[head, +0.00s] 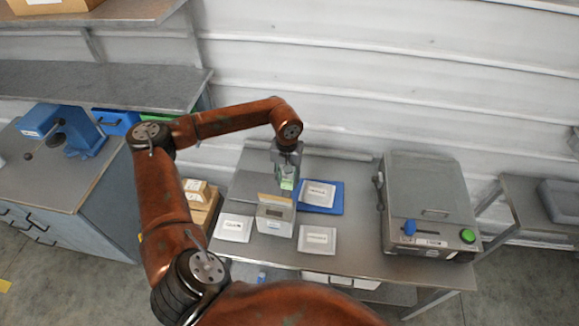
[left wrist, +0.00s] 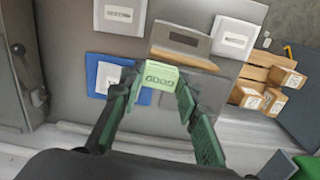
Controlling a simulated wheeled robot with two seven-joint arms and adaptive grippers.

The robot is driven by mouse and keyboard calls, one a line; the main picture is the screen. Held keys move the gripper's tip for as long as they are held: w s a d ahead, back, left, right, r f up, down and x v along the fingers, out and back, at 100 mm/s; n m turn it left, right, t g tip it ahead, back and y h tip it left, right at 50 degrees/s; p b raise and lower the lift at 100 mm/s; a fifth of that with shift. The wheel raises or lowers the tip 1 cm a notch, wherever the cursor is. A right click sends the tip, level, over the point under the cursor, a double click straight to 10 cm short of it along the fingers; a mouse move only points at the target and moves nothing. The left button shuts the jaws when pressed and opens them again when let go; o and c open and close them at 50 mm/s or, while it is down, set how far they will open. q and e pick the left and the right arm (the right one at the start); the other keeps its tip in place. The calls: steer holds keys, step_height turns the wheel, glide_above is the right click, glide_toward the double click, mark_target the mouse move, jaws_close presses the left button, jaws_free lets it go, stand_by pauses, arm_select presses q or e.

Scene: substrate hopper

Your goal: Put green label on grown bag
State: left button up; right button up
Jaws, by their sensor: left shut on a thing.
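My left gripper (head: 287,172) is shut on a green label (head: 288,184), above the table just behind a small grey box. In the left wrist view the label (left wrist: 160,76) reads "GOOD" and sits between the fingertips (left wrist: 153,88). Three white bags with printed text lie on the table. One bag (head: 318,192) lies on a blue mat (head: 334,206), right of the gripper. Another bag (head: 317,239) is in front of it, and a third (head: 233,228) is at the left. I cannot tell which print says grown. My right gripper is out of view.
The grey box (head: 274,222) with a brown upright panel stands between the bags. A grey machine (head: 427,200) with a blue lever and green button is at the right. The table's front right is clear.

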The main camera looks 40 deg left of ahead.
arm_select(q)
steer(key=shift+a, duration=0.2)
steer(key=shift+s+a+f, duration=0.1)
steer(key=shift+s+f, duration=0.05)
steer(key=shift+f, duration=0.25)
steer(key=b, duration=0.3)
glide_above(286, 199)
steer(key=shift+w+a+f, duration=0.1)
steer(key=shift+w+f, duration=0.05)
steer(key=shift+f, duration=1.05)
steer(key=shift+w+a+f, duration=0.1)
steer(key=shift+f, duration=1.1)
step_height(286, 199, down, 3)
steer(key=shift+b, duration=1.2)
steer(key=shift+s, duration=0.1)
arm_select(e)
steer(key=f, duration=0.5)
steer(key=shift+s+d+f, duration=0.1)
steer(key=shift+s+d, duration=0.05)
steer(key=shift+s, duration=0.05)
